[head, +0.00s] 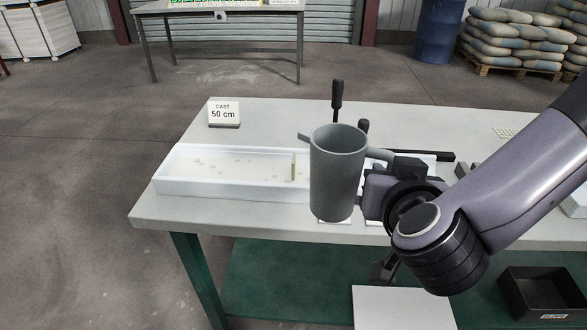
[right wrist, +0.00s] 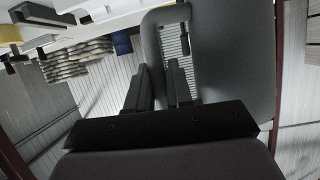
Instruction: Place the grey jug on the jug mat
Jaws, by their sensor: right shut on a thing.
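The grey jug (head: 337,178) is upright at the front of the table, its open top up. It hides part of the white tray behind it. My right gripper (head: 376,170) comes from the right and is shut on the jug's handle (head: 380,153). In the right wrist view the fingers (right wrist: 160,85) are at the grey handle loop (right wrist: 152,45), with the jug's body (right wrist: 235,50) to the right. A thin white piece (head: 335,221), perhaps the jug mat, shows below the jug's base. I cannot tell whether they touch. My left gripper is not in view.
A long white tray (head: 170,176) with a small upright divider (head: 293,167) lies left of the jug. A sign reading "CAST 50 cm" (head: 224,113) stands behind it. A black-handled lever (head: 337,100) rises behind the jug. The table's front edge (head: 230,227) is close.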

